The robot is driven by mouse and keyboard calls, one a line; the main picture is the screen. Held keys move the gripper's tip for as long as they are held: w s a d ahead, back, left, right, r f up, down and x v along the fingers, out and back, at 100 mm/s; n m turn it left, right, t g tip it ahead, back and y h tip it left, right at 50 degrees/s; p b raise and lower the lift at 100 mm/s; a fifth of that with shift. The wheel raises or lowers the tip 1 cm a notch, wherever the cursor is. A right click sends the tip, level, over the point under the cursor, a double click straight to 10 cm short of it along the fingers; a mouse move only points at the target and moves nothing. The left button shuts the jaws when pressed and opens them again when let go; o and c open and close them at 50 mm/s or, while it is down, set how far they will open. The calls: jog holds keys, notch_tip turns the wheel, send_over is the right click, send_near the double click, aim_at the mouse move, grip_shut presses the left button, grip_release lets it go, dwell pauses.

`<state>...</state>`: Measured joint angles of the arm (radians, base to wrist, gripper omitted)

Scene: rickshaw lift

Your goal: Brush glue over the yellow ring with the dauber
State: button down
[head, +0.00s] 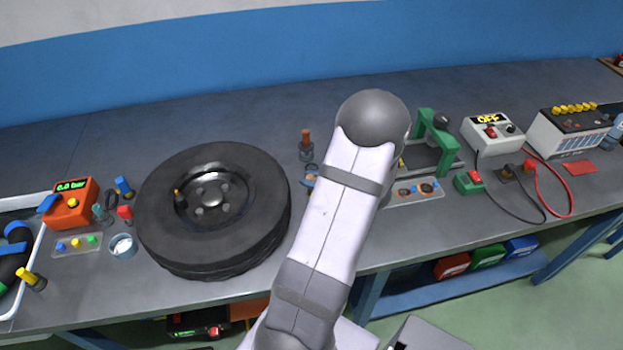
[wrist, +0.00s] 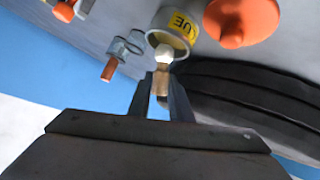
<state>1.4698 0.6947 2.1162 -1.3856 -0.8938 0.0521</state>
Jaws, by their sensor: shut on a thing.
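In the wrist view my gripper (wrist: 163,85) is shut on the dauber (wrist: 164,87), a brown stem with a pale rounded tip. The tip is at the mouth of a grey glue tin (wrist: 155,38) with a yellow label; I cannot tell whether it touches. In the head view my arm hides the gripper, dauber and tin. I cannot make out the yellow ring in either view.
A black tyre on its wheel (head: 158,222) lies left of my arm. A green clamp (head: 448,148) and a clear tray (head: 400,200) of patches stand right.

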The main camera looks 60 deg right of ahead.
aim_at(311, 176)
jog(key=shift+f+b, duration=0.5)
jog(key=shift+f, duration=0.25)
dwell(0.8)
jog(key=shift+a+f, duration=0.1)
jog(key=shift+f, duration=0.05)
dwell(1.3)
jog(key=shift+p, duration=0.3)
notch_tip(311, 176, up, 7)
jog(key=p, duration=0.6)
jog(key=shift+r+p, duration=0.2)
jog(key=shift+p, duration=0.2)
